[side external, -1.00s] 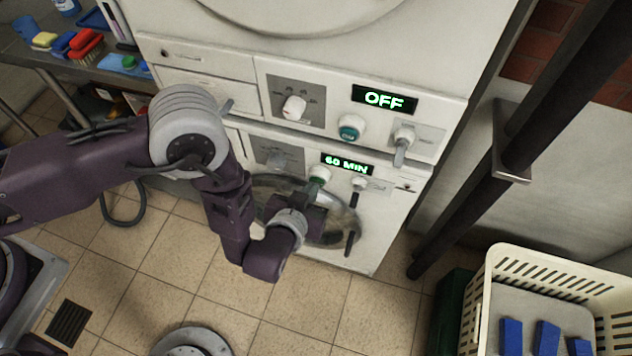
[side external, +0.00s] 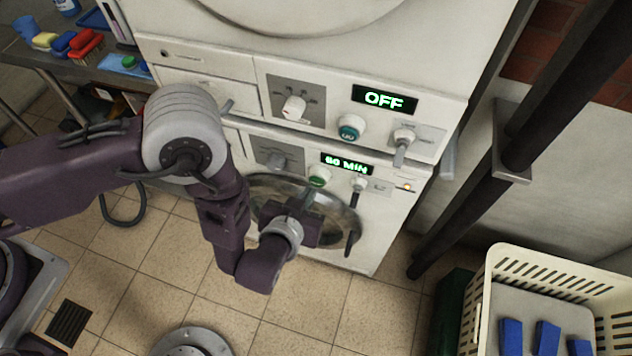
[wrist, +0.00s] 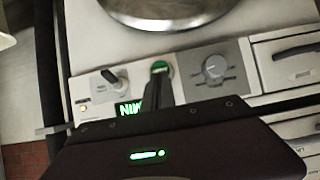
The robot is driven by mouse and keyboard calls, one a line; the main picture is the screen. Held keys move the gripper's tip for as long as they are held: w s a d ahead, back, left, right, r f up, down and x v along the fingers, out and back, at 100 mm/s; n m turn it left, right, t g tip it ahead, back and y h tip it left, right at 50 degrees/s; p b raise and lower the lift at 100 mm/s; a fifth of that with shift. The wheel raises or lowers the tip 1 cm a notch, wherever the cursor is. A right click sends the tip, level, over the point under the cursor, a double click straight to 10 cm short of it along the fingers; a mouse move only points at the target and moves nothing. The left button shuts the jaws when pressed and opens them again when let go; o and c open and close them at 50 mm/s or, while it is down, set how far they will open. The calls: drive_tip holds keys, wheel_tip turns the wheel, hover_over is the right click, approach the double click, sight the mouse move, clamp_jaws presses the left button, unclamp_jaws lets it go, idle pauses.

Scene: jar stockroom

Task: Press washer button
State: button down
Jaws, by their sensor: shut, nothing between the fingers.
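The lower machine's panel carries a green-faced round button (side external: 319,176) beside a lit display (side external: 347,164) that reads about 60 MIN. The upper panel has a teal round button (side external: 350,128) and a display (side external: 384,99) reading OFF. My gripper (side external: 308,194) is shut and empty, just below and in front of the lower green button. In the wrist view the green button (wrist: 159,67) shows right beyond my shut fingertips (wrist: 160,80); a gap seems to lie between them. My fingers hide part of the lower display (wrist: 128,108) there.
A small orange light (side external: 407,187) glows at the lower panel's right end. Knobs and the round door (side external: 345,215) lie close by. A dark pipe (side external: 465,190) and a cream basket (side external: 482,285) with blue blocks stand at right. The tiled floor in front is mostly clear.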

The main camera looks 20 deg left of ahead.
drive_tip(key=v, duration=0.5)
drive_tip(key=shift+s+r, duration=0.15)
drive_tip(key=shift+s, duration=0.15)
drive_tip(key=w+a+r+g+h, duration=0.2)
drive_tip(key=w+r, duration=0.1)
drive_tip(key=r, duration=1)
drive_tip(key=w+a+r+g+h, duration=0.2)
drive_tip(key=w+r, duration=0.1)
drive_tip(key=r, duration=1)
drive_tip(key=s+a+r, duration=0.6)
drive_tip(key=a+r, duration=0.2)
drive_tip(key=a, duration=0.1)
drive_tip(key=s+a+g+y, duration=0.2)
drive_tip(key=s+a+y, duration=0.2)
drive_tip(key=s+a, duration=1)
drive_tip(key=s+r, duration=0.1)
drive_tip(key=s, duration=0.2)
drive_tip(key=shift+a, duration=0.3)
